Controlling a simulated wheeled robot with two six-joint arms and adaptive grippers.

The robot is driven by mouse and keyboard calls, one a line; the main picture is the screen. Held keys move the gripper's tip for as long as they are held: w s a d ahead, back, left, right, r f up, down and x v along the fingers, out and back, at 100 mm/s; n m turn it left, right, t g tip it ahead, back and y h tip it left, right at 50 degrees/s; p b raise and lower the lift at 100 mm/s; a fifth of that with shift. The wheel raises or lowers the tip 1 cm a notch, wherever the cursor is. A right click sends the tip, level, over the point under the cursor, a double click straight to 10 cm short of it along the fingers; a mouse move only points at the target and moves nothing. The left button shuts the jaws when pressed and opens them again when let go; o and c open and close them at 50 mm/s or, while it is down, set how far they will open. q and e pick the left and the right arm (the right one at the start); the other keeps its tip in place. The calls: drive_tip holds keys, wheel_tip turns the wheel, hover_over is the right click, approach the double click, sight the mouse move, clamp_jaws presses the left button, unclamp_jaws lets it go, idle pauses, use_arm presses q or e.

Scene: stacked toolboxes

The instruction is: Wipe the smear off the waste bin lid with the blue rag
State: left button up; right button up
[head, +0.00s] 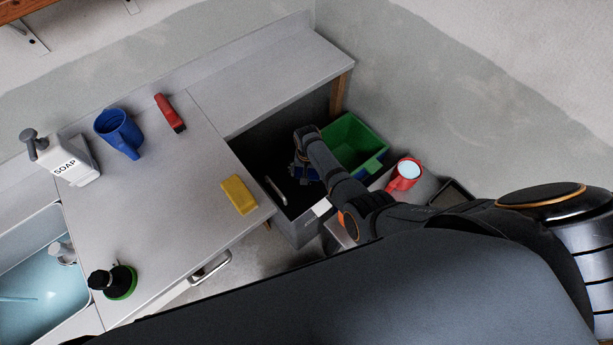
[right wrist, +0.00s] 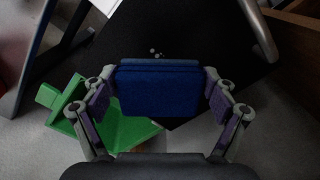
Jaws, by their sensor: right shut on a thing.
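My right gripper (right wrist: 160,95) is shut on the blue rag (right wrist: 158,90), a folded block between its two fingers. In the head view my right gripper (head: 305,168) is over a dark bin under the counter, mostly hidden by my own arm. The dark, flat waste bin lid (right wrist: 190,35) lies beyond the rag in the right wrist view. A few pale specks (right wrist: 155,53), seemingly the smear, show on it just past the rag's far edge. I cannot tell whether the rag touches the lid. My left gripper is not in view.
A green bin (head: 362,141) stands right of the dark bin, and a red container (head: 404,177) is further right.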

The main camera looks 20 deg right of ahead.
drive_tip(key=shift+f+b, duration=2.2)
drive_tip(key=shift+f, duration=0.6)
drive_tip(key=o, duration=0.8)
drive_tip(key=shift+r, duration=0.1)
drive_tip(key=shift+r+p, duration=0.75)
drive_tip(key=shift+p, duration=0.15)
drive_tip(key=shift+c, duration=0.3)
drive_tip(key=c, duration=0.7)
